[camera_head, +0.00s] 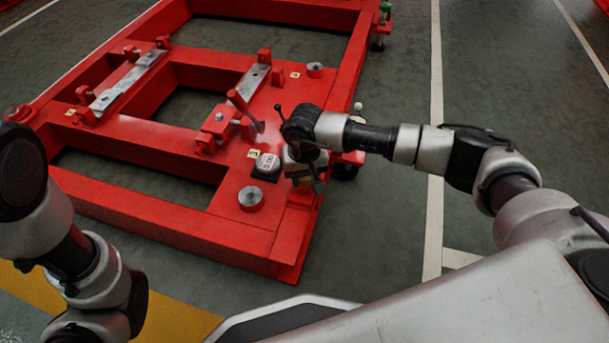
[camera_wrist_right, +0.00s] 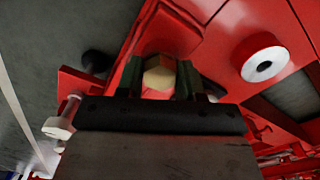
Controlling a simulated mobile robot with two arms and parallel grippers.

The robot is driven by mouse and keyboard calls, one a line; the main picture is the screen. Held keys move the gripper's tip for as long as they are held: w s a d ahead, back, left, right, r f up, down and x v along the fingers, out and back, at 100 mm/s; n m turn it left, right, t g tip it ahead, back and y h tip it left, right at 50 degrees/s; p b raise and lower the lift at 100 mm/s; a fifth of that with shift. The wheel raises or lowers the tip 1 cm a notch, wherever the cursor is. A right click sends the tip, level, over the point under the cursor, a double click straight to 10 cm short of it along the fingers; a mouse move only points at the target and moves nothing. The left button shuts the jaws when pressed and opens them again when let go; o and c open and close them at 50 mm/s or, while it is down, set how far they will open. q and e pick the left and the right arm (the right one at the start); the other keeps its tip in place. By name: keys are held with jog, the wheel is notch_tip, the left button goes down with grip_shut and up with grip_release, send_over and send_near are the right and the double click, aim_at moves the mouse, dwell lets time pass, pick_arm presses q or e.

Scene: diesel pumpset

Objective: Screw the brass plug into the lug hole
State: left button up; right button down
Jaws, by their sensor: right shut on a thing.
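The brass plug (camera_wrist_right: 160,76) shows its hexagonal head in the right wrist view, between the two dark fingers of my right gripper (camera_wrist_right: 160,84). The gripper is shut on it. In front of the plug is a red block (camera_wrist_right: 168,38) on the frame, which looks like the lug; its hole is hidden, so I cannot tell how far the plug is in. In the head view my right gripper (camera_head: 303,178) is at the red frame's near right corner, and its own wrist covers the plug and lug. My left arm is at the left edge; its gripper does not show.
The red steel frame (camera_head: 235,235) lies on the green floor. A round metal pad (camera_head: 251,198), a small dark box with a white face (camera_head: 267,165) and a tilted red lever (camera_head: 245,110) are left of my right gripper. Open floor (camera_head: 385,220) is to the right.

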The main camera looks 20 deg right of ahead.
jog(key=m, duration=0.3)
jog(key=shift+f+m, duration=0.1)
jog(key=shift+m, duration=0.2)
jog(key=m, duration=0.5)
jog(key=shift+s+m+p, duration=0.1)
jog(key=shift+m+p, duration=0.4)
jog(key=shift+m, duration=0.3)
jog(key=shift+d+f+m+p, duration=0.1)
jog(key=shift+m+p, duration=0.25)
jog(key=shift+m, duration=0.65)
jog(key=c, duration=0.6)
grip_release()
